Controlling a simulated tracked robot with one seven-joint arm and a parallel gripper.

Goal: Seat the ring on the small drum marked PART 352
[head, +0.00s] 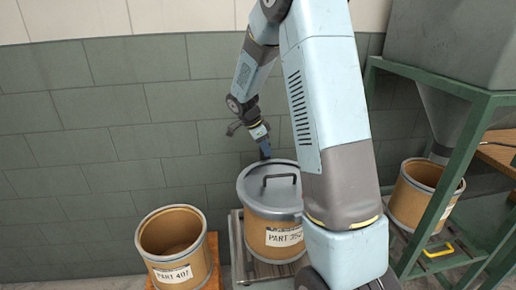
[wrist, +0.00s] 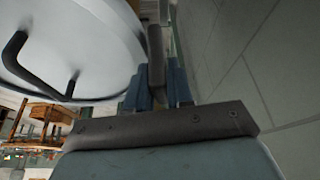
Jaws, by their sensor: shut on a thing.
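The small drum marked PART 352 (head: 262,238) is brown and stands upright, topped by a grey lid (head: 258,187) with a black handle (head: 281,178). A grey band, apparently the ring (head: 268,213), runs around the lid's edge; I cannot tell how fully it is seated. My gripper (head: 265,156) is at the lid's back edge, pointing down. In the wrist view my blue fingers (wrist: 158,88) are shut on a grey upright piece (wrist: 156,50) beside the lid's rim, apparently part of the ring. My arm hides the drum's right side in the head view.
An open, empty-looking drum marked PART 401 (head: 183,274) stands at the left. Another open drum (head: 412,207) stands at the right, by a green frame (head: 474,142) under a grey hopper (head: 450,50). A green block wall (head: 120,130) is close behind the drums.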

